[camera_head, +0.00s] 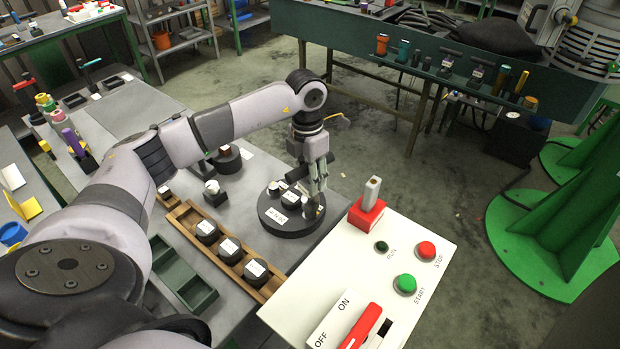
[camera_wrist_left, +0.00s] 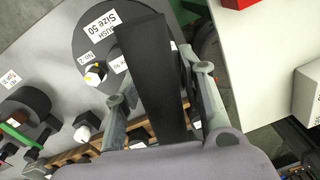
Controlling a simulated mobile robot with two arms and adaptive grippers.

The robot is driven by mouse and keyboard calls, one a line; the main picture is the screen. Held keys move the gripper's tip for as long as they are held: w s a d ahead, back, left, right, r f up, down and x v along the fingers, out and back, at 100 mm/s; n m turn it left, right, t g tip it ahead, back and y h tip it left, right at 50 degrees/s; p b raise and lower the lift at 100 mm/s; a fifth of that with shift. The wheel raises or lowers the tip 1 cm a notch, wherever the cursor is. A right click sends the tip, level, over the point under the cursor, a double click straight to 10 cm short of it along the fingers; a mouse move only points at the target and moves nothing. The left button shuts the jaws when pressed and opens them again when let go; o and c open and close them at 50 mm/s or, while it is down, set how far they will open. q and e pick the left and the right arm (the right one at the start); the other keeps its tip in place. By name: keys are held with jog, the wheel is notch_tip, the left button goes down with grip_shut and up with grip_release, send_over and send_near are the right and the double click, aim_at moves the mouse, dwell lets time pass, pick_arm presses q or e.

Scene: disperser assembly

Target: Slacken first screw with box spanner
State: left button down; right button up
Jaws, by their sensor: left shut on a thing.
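My left gripper (camera_head: 317,190) comes down over a round black disc (camera_head: 285,226) on the grey bench. In the left wrist view its fingers (camera_wrist_left: 160,115) are shut around a long black bar (camera_wrist_left: 155,75), which looks like the box spanner. The bar hides part of the disc (camera_wrist_left: 85,35), which carries white labels. A pale hex-shaped screw head (camera_wrist_left: 95,73) shows on the disc beside the bar. The spanner's working end is hidden, so I cannot tell whether it sits on a screw. My right gripper is not in view.
A white control panel (camera_head: 415,245) with a red STOP button (camera_head: 426,250) and a green START button (camera_head: 404,284) stands close right of the disc. A wooden rack (camera_head: 190,216) with several labelled black parts and a green tray (camera_head: 185,278) lie to the left.

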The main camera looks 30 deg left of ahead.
pick_arm(q)
jog(key=shift+f, duration=0.2)
dwell(0.5)
jog(key=shift+f+b, duration=1.3)
jog(key=shift+f, duration=0.1)
jog(key=n, duration=0.5)
jog(key=shift+n, duration=0.4)
jog(key=n, duration=0.5)
jog(key=shift+r+t, duration=0.1)
jog(key=shift+t, duration=0.3)
jog(key=shift+r, duration=0.1)
